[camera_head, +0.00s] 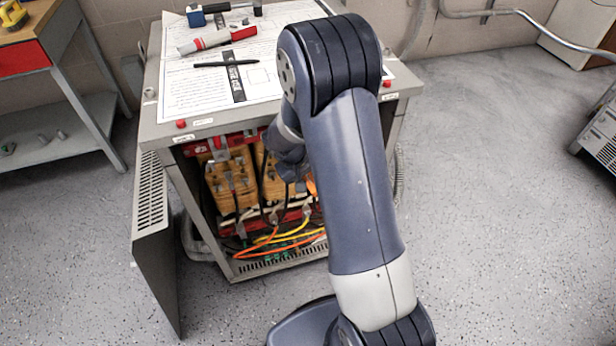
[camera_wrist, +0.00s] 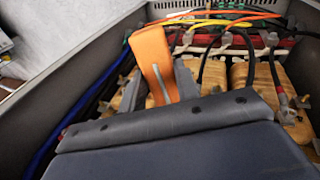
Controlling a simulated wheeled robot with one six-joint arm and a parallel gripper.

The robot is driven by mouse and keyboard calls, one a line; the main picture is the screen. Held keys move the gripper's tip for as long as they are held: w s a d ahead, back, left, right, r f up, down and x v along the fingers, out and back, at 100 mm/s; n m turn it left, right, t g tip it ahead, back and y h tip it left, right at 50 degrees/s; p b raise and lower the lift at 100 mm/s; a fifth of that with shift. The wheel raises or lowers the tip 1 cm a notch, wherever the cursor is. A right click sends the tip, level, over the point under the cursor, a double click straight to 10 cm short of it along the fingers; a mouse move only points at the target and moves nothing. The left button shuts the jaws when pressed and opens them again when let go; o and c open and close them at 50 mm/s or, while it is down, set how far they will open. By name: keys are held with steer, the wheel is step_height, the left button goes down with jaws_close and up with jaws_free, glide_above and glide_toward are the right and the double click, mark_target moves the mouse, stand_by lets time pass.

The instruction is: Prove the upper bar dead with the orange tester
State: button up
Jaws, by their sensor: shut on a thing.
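The orange tester (camera_wrist: 150,58) is held between the two fingers of my gripper (camera_wrist: 160,82) in the wrist view. Only a small orange patch of it (camera_head: 311,186) shows beside my arm in the head view. My gripper is at the open front of the grey cabinet, mostly hidden behind my forearm. The red upper bar (camera_head: 222,141) runs along the top inside the cabinet, partly hidden by my arm. A red lower bar (camera_head: 262,222) also shows in the wrist view (camera_wrist: 210,39). I cannot tell whether the tester touches anything.
Tan coil blocks (camera_head: 232,184) and yellow and orange cables (camera_head: 290,239) fill the cabinet. Its door (camera_head: 153,245) stands open at the left. Papers, a red-and-white tool (camera_head: 217,39) and a pen (camera_head: 226,64) lie on top.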

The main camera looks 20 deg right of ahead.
steer(key=shift+w+d+r+b, duration=0.15)
steer(key=shift+w+r+b, duration=0.15)
steer(key=shift+w+b, duration=0.15)
steer(key=shift+s+d+f, duration=0.15)
steer(key=shift+s, duration=0.3)
steer(key=shift+s+a+b, duration=0.2)
steer(key=shift+s+b, duration=0.75)
steer(key=shift+s, duration=1.35)
steer(key=shift+f, duration=0.1)
